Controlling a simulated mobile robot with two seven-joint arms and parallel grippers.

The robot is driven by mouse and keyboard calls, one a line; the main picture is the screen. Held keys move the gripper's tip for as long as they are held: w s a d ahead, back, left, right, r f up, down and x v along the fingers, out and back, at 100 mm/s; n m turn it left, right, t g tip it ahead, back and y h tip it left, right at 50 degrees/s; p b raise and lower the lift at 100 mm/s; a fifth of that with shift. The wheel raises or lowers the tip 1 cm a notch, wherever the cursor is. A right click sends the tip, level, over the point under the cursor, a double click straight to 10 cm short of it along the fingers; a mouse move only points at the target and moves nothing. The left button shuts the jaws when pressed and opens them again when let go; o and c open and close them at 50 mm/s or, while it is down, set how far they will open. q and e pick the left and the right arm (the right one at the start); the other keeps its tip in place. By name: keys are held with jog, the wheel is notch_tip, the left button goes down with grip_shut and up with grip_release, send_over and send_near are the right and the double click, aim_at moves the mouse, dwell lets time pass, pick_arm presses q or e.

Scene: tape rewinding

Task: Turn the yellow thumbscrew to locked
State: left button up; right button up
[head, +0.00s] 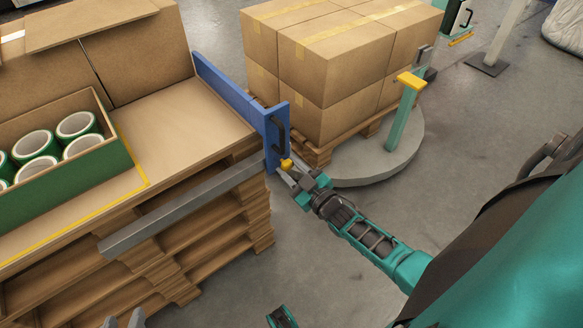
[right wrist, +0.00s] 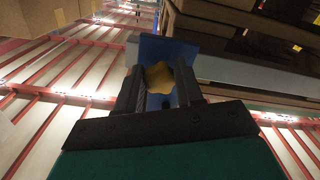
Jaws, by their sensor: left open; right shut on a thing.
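The yellow thumbscrew (head: 287,163) sits low on the blue bracket (head: 238,96) at the corner of the pallet stack. My right gripper (head: 291,172) reaches it from the lower right. In the right wrist view the lobed yellow thumbscrew (right wrist: 158,77) lies between the two dark fingers of my right gripper (right wrist: 160,92), which is shut on it. The blue bracket (right wrist: 152,48) shows behind it. No lock marking is readable. My left gripper (head: 123,320) is open at the bottom edge, with only grey fingertips showing, apart from the thumbscrew.
A grey bar (head: 180,210) runs along the pallet side below the bracket. A black handle (head: 278,135) is on the bracket. A green-sided box (head: 75,167) of tape rolls stands at left. Stacked cartons (head: 330,60) and a round grey base (head: 385,163) stand behind.

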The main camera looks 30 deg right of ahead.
jog(key=shift+m, duration=0.4)
jog(key=o, duration=1)
jog(key=shift+o, duration=0.2)
jog(key=s+d+p, duration=0.1)
jog(key=s+p, duration=0.1)
jog(key=s, duration=1.1)
jog(key=shift+p, duration=0.4)
jog(key=shift+w+a, duration=0.1)
